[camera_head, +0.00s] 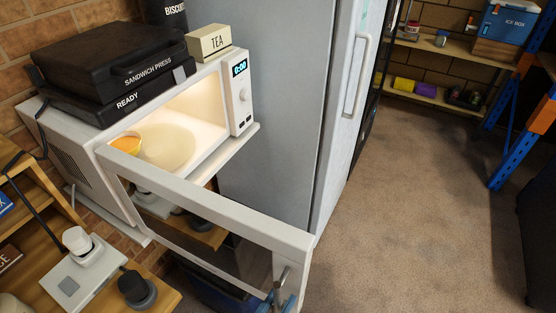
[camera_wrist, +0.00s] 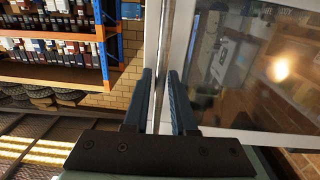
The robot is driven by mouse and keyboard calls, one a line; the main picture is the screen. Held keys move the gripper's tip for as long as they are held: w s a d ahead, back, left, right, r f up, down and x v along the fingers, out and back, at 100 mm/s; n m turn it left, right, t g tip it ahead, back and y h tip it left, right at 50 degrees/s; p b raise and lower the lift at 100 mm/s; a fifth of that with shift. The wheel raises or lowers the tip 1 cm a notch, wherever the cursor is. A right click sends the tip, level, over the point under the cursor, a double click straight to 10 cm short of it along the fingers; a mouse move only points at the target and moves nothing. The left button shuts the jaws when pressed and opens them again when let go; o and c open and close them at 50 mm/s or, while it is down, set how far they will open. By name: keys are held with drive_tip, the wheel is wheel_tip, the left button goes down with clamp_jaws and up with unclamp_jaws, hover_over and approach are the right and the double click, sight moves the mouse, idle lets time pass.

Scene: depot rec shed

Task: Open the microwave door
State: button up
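The white microwave (camera_head: 75,150) stands against the brick wall at the left, its lit inside in view. Its door (camera_head: 215,208) is swung wide open, hinged at the left, and reaches out toward the lower middle of the head view. The door frame and window also show in the wrist view (camera_wrist: 245,75). My gripper (camera_head: 283,298) is at the door's free end. In the wrist view, my gripper (camera_wrist: 160,78) has its two blue fingers close on either side of the thin metal door handle (camera_wrist: 165,35).
A black sandwich press (camera_head: 110,60) and a tea box (camera_head: 209,42) sit on top of the microwave. A grey fridge (camera_head: 270,100) stands just right of it. Below left is a wooden bench (camera_head: 110,300) with small appliances. Carpet floor (camera_head: 420,200) is clear to the right.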

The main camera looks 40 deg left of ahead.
drive_tip(key=shift+o, duration=1.1)
drive_tip(key=s+d, duration=0.2)
drive_tip(key=s, duration=1)
drive_tip(key=shift+s+d+b, duration=0.15)
drive_tip(key=shift+s+b, duration=0.15)
drive_tip(key=shift+s, duration=0.1)
